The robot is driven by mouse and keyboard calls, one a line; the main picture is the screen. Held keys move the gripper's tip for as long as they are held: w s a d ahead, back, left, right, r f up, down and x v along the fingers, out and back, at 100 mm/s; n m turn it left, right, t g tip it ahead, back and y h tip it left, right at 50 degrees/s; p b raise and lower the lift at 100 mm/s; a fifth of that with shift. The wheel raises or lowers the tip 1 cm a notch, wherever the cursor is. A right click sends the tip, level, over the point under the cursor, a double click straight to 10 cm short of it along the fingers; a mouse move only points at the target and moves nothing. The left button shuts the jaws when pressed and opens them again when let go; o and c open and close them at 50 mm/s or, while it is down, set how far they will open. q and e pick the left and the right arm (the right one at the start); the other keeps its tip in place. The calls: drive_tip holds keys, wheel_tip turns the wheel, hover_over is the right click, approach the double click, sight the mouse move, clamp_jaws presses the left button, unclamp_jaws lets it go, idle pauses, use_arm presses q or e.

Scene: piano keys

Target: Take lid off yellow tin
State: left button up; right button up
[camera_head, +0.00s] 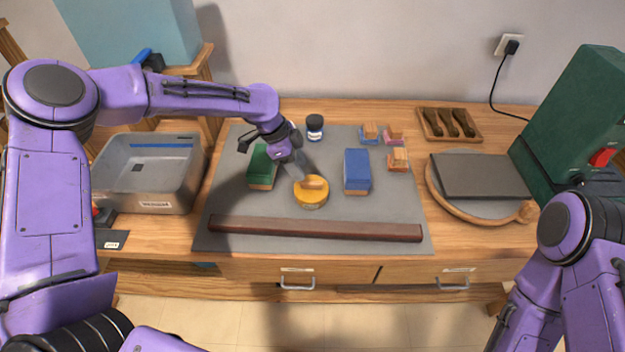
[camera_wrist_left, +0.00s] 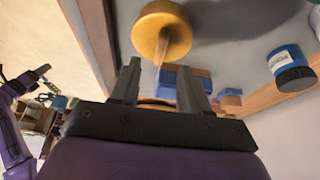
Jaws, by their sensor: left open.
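The yellow tin (camera_head: 311,196) stands on the grey mat (camera_head: 270,205), between a green block and a blue block. A light wooden handle-like piece (camera_head: 314,182) shows on its top. In the left wrist view, the round yellow tin (camera_wrist_left: 150,32) is at the top, with the wooden piece (camera_wrist_left: 162,46) sticking out toward my fingers. I cannot make out a seam between lid and tin. My left gripper (camera_head: 301,170) is open just above and behind the tin; its fingers (camera_wrist_left: 160,78) have no visible hold on it.
The green block (camera_head: 262,168) and blue block (camera_head: 357,171) flank the tin closely. A dark wooden bar (camera_head: 315,230) lies in front. A blue-and-white jar (camera_head: 315,127) stands behind.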

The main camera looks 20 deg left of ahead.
sight(311, 182)
use_arm(q)
drive_tip(key=shift+s+d+f, duration=0.4)
drive_tip(key=shift+d+f, duration=0.2)
drive_tip(key=shift+d, duration=0.05)
drive_tip(key=f, duration=0.1)
drive_tip(key=w+d+f+p, duration=0.1)
drive_tip(key=f, duration=0.1)
drive_tip(key=w+f+p, duration=0.1)
drive_tip(key=f, duration=0.1)
drive_tip(key=shift+d+f, duration=0.1)
drive_tip(key=shift+d, duration=0.15)
drive_tip(key=shift+s, duration=0.2)
clamp_jaws()
use_arm(e)
drive_tip(key=r, duration=0.1)
drive_tip(key=s+r, duration=0.1)
drive_tip(key=shift+d+r, duration=0.1)
drive_tip(key=shift+r, duration=0.25)
